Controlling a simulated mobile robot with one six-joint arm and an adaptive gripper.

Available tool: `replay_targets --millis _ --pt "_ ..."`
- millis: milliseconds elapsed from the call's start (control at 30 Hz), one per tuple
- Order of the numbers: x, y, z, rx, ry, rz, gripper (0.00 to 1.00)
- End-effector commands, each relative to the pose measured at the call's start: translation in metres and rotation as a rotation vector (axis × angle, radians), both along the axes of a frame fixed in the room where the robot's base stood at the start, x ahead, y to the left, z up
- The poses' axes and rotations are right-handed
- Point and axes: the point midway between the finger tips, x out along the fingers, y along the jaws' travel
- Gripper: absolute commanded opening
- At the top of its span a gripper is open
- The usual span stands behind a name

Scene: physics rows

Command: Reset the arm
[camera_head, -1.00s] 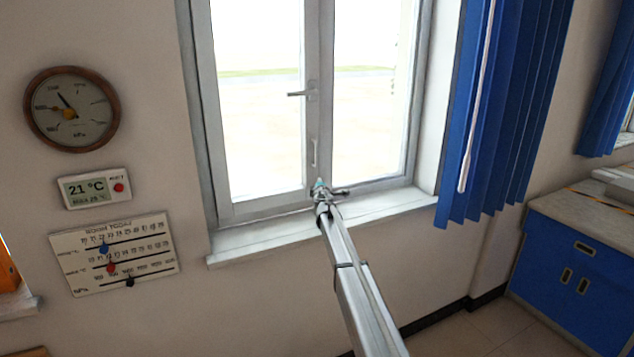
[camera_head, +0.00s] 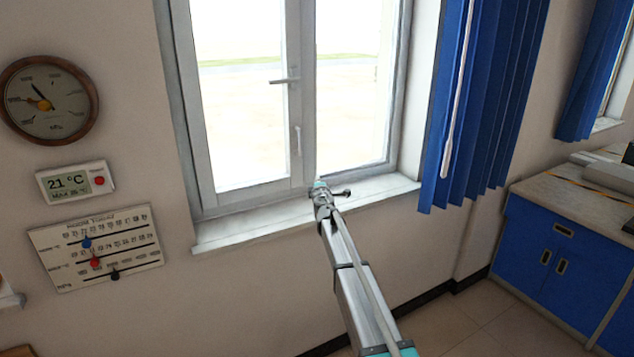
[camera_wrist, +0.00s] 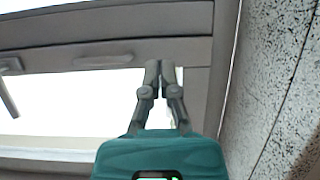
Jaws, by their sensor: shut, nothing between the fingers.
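My gripper (camera_wrist: 162,68) is shut and empty in the wrist view, its two dark fingers together at the tips above the teal body. A window frame lies behind the fingers there. In the head view my arm reaches out from the lower middle towards the window (camera_head: 304,120), and its end is in front of the sill. The fingers are too small in that view to make out.
The window sill (camera_head: 225,233) runs below the closed window. Blue blinds (camera_head: 487,105) hang to the right. A dial gauge (camera_head: 75,105), a digital thermometer (camera_head: 58,196) and a slider board (camera_head: 60,235) are on the left wall. A blue cabinet (camera_head: 575,225) stands at right.

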Motion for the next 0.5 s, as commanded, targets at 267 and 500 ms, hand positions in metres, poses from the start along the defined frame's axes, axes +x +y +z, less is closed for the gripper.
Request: replay_targets --millis 267,500 --pt "-0.002 -0.004 0.000 0.010 0.002 -0.011 0.00" --pt "-0.028 -0.052 -0.003 0.121 0.030 -0.142 0.00"
